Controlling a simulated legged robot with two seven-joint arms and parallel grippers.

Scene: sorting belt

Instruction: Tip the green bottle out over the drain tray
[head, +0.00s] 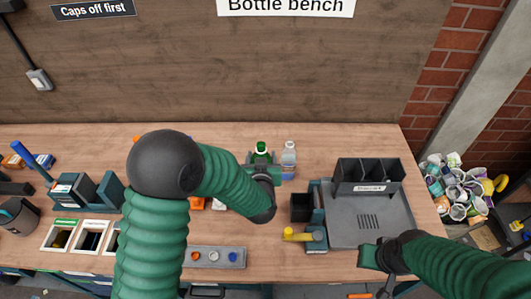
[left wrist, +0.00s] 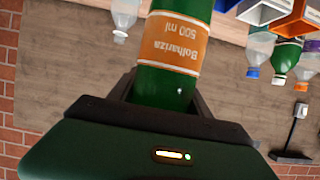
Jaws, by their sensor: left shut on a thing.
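In the left wrist view the green bottle (left wrist: 170,84) has an orange label and sits between the jaws. My left gripper (head: 262,167) is shut on it. The drain tray (head: 345,232) is the grey tray with a slotted grille on the right of the bench, to the right of my left gripper. My right gripper (head: 369,256) is over the tray's front edge; its jaw opening is not clear.
A clear bottle (head: 289,161) stands close right of the green one. A black rack (head: 368,176) stands at the tray's back. A device with a yellow handle (head: 298,236) is left of the tray. A button panel (head: 217,257) lies in front. A bin of crushed containers (head: 459,190) is beyond the right edge.

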